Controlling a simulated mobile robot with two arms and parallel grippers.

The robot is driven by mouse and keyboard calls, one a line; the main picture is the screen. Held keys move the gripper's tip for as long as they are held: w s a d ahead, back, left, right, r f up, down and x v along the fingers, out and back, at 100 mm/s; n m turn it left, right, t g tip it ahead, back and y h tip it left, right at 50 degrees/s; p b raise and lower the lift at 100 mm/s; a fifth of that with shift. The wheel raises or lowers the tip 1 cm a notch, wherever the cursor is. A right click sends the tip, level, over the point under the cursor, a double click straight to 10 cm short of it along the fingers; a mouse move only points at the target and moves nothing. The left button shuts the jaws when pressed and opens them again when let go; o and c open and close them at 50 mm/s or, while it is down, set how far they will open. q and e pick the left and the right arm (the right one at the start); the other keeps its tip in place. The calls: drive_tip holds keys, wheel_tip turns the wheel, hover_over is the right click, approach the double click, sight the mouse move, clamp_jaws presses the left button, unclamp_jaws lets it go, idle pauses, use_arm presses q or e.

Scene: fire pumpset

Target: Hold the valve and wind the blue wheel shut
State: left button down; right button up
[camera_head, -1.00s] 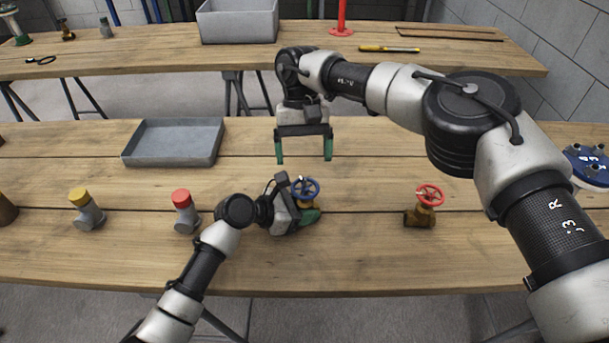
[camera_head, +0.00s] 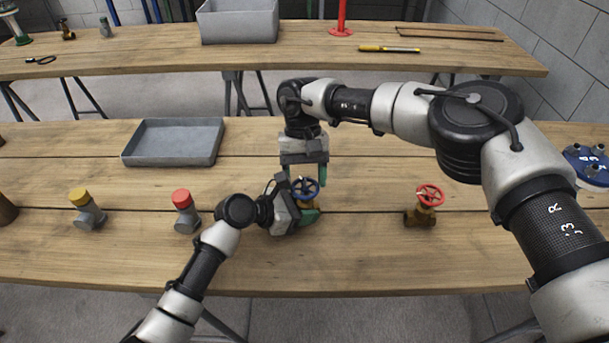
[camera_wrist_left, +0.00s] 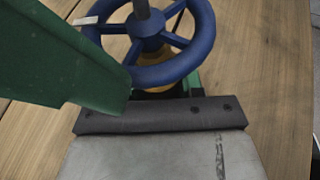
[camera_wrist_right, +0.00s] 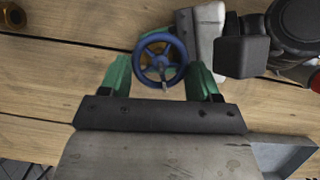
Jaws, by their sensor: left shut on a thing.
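The blue wheel (camera_head: 305,188) sits on top of a valve at the middle of the near table. It also shows in the left wrist view (camera_wrist_left: 146,28) and the right wrist view (camera_wrist_right: 160,62), where its spokes are clear. The brass-coloured valve body (camera_wrist_left: 157,88) is mostly hidden under the wheel and behind the fingers. My left gripper (camera_head: 308,215) is low beside the table, shut on the valve below the wheel. My right gripper (camera_head: 307,180) points down just behind and above the wheel. Its green fingers are apart, with the wheel between them in the right wrist view; contact cannot be told.
A red-wheeled valve (camera_head: 424,205) stands to the right. Red-capped (camera_head: 184,212) and yellow-capped (camera_head: 86,210) fittings stand to the left. A grey tray (camera_head: 172,143) lies at the back left, and a blue flanged part (camera_head: 588,166) at the right edge. The table's front strip is clear.

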drive_tip(key=shift+m, duration=0.3)
drive_tip(key=shift+c, duration=0.3)
drive_tip(key=m+y, duration=0.1)
drive_tip(key=m, duration=0.1)
drive_tip(key=m+y, duration=0.1)
drive_tip(key=m, duration=0.2)
drive_tip(key=shift+d, duration=0.35)
drive_tip(key=m, duration=0.2)
drive_tip(key=m+t+y, duration=0.1)
drive_tip(key=m, duration=0.1)
drive_tip(key=m+t+y, duration=0.1)
drive_tip(key=m, duration=0.1)
drive_tip(key=shift+s+d, duration=0.25)
drive_tip(key=shift+d, duration=0.05)
drive_tip(key=m, duration=0.2)
drive_tip(key=m+t, duration=0.1)
drive_tip(key=m, duration=0.1)
drive_tip(key=m+t, duration=0.1)
drive_tip(key=m, duration=0.1)
drive_tip(key=shift+s+m+y, duration=0.3)
drive_tip(key=shift+m+y, duration=0.1)
drive_tip(key=m+t, duration=0.1)
drive_tip(key=m, duration=0.3)
drive_tip(key=m+t, duration=0.1)
drive_tip(key=m, duration=0.1)
drive_tip(key=shift+s+t, duration=0.3)
drive_tip(key=shift+m+h, duration=0.3)
drive_tip(key=o, duration=0.9)
drive_tip(key=shift+o, duration=0.2)
